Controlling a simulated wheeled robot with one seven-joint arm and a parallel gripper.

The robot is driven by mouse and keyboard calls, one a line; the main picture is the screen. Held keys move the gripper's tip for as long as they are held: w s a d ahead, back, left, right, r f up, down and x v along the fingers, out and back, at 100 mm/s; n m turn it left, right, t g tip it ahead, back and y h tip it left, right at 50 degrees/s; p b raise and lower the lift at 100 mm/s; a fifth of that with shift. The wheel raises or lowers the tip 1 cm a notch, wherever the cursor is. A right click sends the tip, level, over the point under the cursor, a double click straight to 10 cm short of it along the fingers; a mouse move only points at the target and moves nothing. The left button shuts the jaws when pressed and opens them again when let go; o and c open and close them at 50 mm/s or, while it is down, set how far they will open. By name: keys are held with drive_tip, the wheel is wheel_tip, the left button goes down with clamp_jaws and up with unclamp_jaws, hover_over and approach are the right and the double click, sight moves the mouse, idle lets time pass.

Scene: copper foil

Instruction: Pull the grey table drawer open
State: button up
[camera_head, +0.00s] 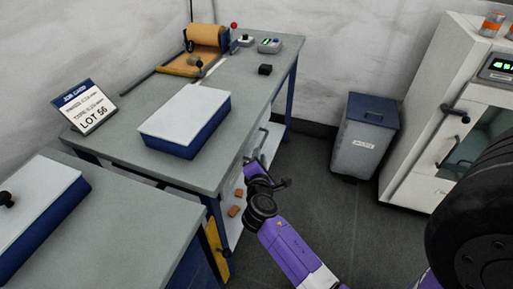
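The grey-topped table (118,127) with blue legs runs from the lower left to the upper middle in the head view. Under its right edge, a pale grey bar that looks like the drawer's handle (263,138) shows. The drawer front is mostly hidden by the tabletop and my arm, and I cannot tell whether it stands open. My gripper (266,172), at the end of my purple arm, is just below and beside this bar. I cannot tell whether it touches the bar or how far apart its fingers are.
A blue box with a white lid (188,117), a lot card (86,107) and a foil roll (206,36) are on the table. A grey bin (363,138) and a white cabinet (423,150) stand right. Floor (318,190) between is clear.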

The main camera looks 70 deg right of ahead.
sight(260, 146)
drive_tip(key=x, duration=0.6)
drive_tip(key=shift+s+d, duration=0.1)
clamp_jaws()
idle(1.3)
